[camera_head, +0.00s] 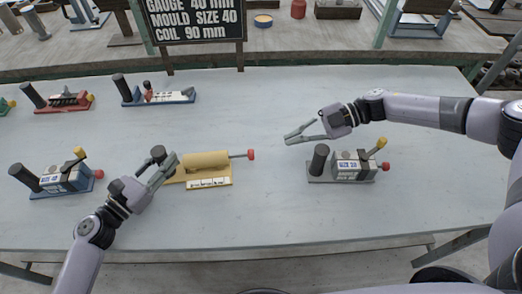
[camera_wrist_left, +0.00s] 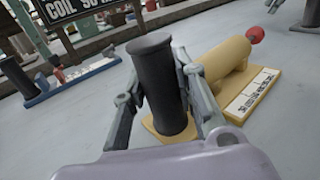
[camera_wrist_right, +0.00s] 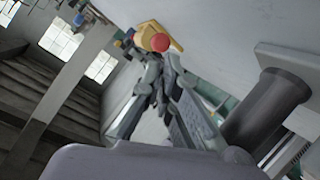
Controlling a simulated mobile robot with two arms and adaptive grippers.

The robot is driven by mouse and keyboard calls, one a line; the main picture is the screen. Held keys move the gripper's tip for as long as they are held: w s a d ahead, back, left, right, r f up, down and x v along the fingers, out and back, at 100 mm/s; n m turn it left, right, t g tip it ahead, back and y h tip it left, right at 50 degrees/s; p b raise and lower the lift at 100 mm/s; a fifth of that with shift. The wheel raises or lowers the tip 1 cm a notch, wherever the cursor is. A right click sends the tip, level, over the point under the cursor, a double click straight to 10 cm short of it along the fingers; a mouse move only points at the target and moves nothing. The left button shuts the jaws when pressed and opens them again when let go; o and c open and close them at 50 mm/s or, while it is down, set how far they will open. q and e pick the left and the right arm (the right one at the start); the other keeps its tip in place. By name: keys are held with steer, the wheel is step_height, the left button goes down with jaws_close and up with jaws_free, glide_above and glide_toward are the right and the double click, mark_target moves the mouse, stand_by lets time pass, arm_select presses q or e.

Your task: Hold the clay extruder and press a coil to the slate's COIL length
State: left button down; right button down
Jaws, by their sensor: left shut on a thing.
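The clay extruder is a yellow cylinder (camera_head: 205,160) on a yellow base, with a pale ruler strip (camera_head: 208,184) in front. A rod with a red knob (camera_head: 250,154) sticks out to the right. My left gripper (camera_head: 165,165) is shut around the dark post at the extruder's left end; the left wrist view shows this post (camera_wrist_left: 158,85) upright between the fingers.
A grey sized block with a dark post (camera_head: 320,160) stands below my right gripper. A similar blue-grey one (camera_head: 62,180) stands at the left. A red device (camera_head: 68,101) and a blue one (camera_head: 165,97) stand at the back left. The table's centre back is clear.

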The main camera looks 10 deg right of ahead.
mark_target(251, 155)
steer(key=n, duration=0.3)
steer(key=shift+d+r, duration=0.1)
steer(key=shift+r, duration=0.15)
steer(key=n, duration=0.3)
steer(key=shift+s+r+h, duration=0.2)
steer(key=shift+s+h, duration=0.05)
steer(key=shift+h, duration=0.05)
steer(key=n, duration=0.3)
steer(key=shift+s+a+r+n, duration=0.15)
steer(key=shift+s+a+n, duration=0.15)
steer(key=shift+s+a, duration=0.1)
steer(key=n, duration=0.2)
steer(key=n+h, duration=0.1)
steer(key=n, duration=0.1)
steer(key=s+n+g, duration=0.1)
steer(key=n, duration=0.1)
steer(key=shift+a+r, duration=0.3)
steer(key=n+h, duration=0.1)
steer(key=n, duration=0.2)
steer(key=shift+r+n, duration=0.15)
steer(key=shift+n, duration=0.25)
steer(key=a+f+n, duration=0.2)
steer(key=n, duration=0.1)
steer(key=w+a+f+n+t+h, duration=0.1)
steer(key=f+n, duration=0.1)
steer(key=n, duration=0.1)
steer(key=a+f+n+h, duration=0.1)
steer(key=a+f+n, duration=0.1)
steer(key=n, duration=0.2)
steer(key=shift+w+a+t, duration=0.3)
